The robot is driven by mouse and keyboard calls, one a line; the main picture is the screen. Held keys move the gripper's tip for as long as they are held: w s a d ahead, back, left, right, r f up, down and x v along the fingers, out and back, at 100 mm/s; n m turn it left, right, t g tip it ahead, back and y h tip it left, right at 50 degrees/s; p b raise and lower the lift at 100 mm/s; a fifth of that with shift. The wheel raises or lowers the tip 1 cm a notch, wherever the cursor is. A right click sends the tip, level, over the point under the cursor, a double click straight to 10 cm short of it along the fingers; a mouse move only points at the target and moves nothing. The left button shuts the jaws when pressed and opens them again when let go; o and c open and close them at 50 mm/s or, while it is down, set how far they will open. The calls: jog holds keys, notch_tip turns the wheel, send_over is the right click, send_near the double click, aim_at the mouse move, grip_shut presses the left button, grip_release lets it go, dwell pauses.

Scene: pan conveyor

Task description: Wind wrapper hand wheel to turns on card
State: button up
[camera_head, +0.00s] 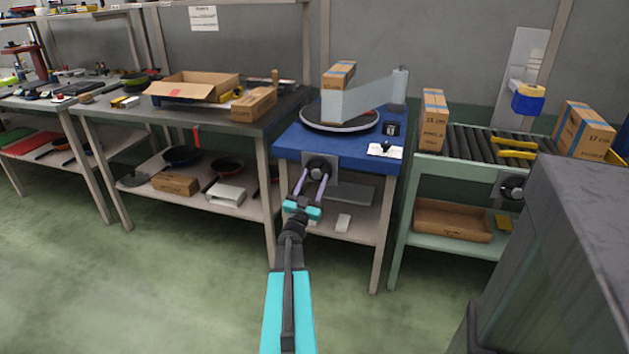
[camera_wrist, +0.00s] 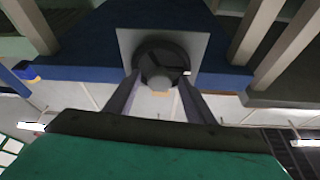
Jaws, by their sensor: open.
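The wrapper hand wheel (camera_head: 320,167) is dark and round, on a grey plate at the front of the blue-topped bench (camera_head: 290,145). It also shows in the wrist view (camera_wrist: 176,52), with a round hub facing me. My gripper (camera_head: 313,175) is open, its two fingers pointing at the wheel. In the wrist view my fingers (camera_wrist: 159,88) lie either side of the hub's lower part; I cannot tell whether they touch. A white card (camera_head: 385,150) lies on the bench's right front; its writing is too small to read. The turntable (camera_head: 312,122) carries a carton (camera_head: 342,70) behind pale film (camera_head: 368,95).
At right, a roller conveyor (camera_head: 470,143) holds cartons and has another dark wheel (camera_head: 513,187) on its front. A dark grey block (camera_head: 570,250) stands at near right. At left, a bench (camera_head: 110,108) holds an open carton (camera_head: 192,88). The floor in front is clear.

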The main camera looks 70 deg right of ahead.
jog(key=v, duration=1.3)
jog(key=shift+a+f, duration=0.15)
jog(key=shift+a, duration=0.15)
